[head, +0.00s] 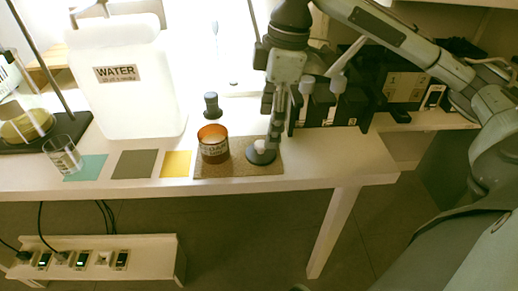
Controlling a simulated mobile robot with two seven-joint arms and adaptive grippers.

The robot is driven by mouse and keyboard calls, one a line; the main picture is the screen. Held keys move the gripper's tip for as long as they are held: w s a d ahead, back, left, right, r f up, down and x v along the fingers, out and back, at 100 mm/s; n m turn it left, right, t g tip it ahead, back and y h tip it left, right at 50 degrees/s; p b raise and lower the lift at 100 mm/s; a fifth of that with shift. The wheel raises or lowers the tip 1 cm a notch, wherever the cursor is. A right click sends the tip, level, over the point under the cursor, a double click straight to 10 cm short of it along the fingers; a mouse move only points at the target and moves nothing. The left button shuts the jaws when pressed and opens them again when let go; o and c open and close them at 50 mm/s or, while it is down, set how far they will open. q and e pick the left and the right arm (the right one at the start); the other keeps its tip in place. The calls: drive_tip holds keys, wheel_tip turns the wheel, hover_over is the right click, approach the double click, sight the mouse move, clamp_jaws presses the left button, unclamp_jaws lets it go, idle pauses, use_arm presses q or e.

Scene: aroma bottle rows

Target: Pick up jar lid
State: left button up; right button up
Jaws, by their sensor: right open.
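The jar lid (262,157), a dark round disc with a pale knob, lies on a brown cork mat (222,171) near the table's front edge. An amber jar (214,148) with a paper label stands open to its left on the same mat. My right gripper (277,133) points down just above and behind the lid, at its right side. It is open and appears empty. I cannot tell whether a fingertip touches the lid. My left gripper is out of view.
A dark stopper-like object (212,105) stands behind the jar. A large white water container (125,85), a glass beaker (63,155) and coloured squares are to the left. Black boxes (335,102) stand close to the right of my gripper.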

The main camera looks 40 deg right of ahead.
sight(262, 143)
drive_tip(key=f, duration=0.4)
drive_tip(key=a+f+b, duration=0.1)
drive_tip(key=shift+w+f, duration=0.3)
drive_tip(key=shift+f, duration=0.1)
drive_tip(key=c, duration=1.1)
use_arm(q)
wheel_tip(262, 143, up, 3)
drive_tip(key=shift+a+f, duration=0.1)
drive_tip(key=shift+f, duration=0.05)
use_arm(e)
drive_tip(key=shift+r, duration=0.1)
